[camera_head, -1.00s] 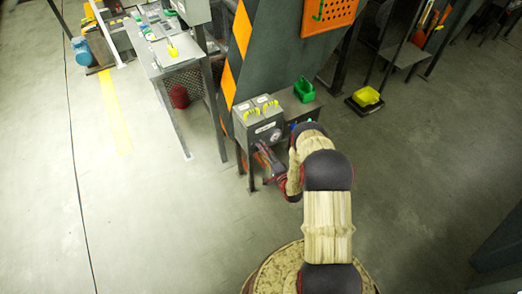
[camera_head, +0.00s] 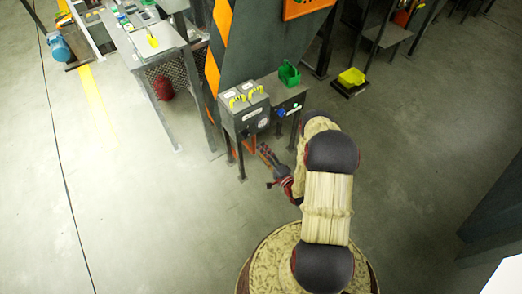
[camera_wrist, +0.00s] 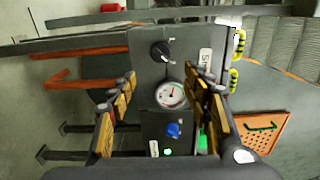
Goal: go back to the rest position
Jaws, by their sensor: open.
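My gripper (camera_head: 268,160) is open and empty in the head view, in front of a grey control box and apart from it. In the wrist view my gripper (camera_wrist: 165,105) has its two fingers spread, one on each side of a round gauge (camera_wrist: 171,95) on the box front. The control box (camera_head: 244,108) stands on legs and has two yellow handles on top. The wrist view also shows a black knob (camera_wrist: 160,51), a blue knob (camera_wrist: 173,130) and a lit green light (camera_wrist: 168,152).
A green bin (camera_head: 289,74) stands on the surface beside the control box. A grey column with orange stripes rises behind. A table (camera_head: 158,52) is at the upper left, and a yellow bin (camera_head: 351,77) is at the upper right. The floor (camera_head: 130,220) at the left is clear.

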